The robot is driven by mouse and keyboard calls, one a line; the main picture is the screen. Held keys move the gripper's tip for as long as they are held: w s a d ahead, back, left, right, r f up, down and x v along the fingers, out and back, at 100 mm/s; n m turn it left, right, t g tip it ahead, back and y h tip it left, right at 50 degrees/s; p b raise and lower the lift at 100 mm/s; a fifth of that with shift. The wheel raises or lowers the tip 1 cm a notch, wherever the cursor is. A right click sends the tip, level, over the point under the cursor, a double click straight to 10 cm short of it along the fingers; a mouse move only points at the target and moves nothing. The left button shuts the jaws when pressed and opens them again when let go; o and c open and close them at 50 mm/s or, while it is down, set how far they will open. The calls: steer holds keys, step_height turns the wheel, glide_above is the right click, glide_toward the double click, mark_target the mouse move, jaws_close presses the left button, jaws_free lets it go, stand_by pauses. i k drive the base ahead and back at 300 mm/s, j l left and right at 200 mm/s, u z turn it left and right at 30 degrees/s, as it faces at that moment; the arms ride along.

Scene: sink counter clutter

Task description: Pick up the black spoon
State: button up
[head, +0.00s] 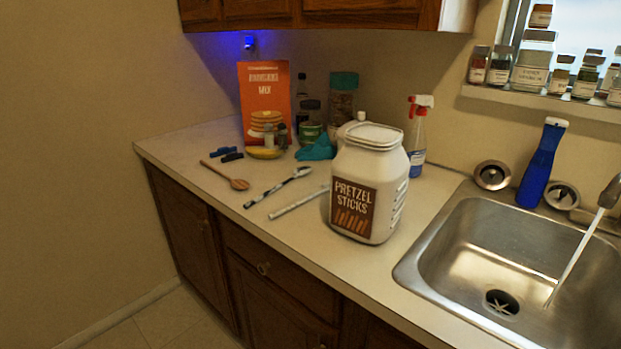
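A slim spoon-shaped utensil, black with pale glossy patches (268,192), lies flat on the counter left of the pretzel jar; I take it as the black spoon. Its handle end points to the front edge and its rounded end to the back right. It lies between a wooden spoon (238,184) on its left and a pale straight stick-like item (298,202) on its right, apart from both. Nothing covers it. My gripper is not in view.
A large white pretzel jar (367,187) stands right of the utensils. Behind them are an orange mix package (265,95), a teal cloth (317,148) and several bottles and jars. A steel sink (440,235) with running water is at right. Cabinets (345,12) hang above.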

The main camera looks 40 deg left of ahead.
mark_target(301, 171)
steer(key=j, duration=1.4)
steer(key=k+j, duration=0.15)
steer(key=j, duration=2.6)
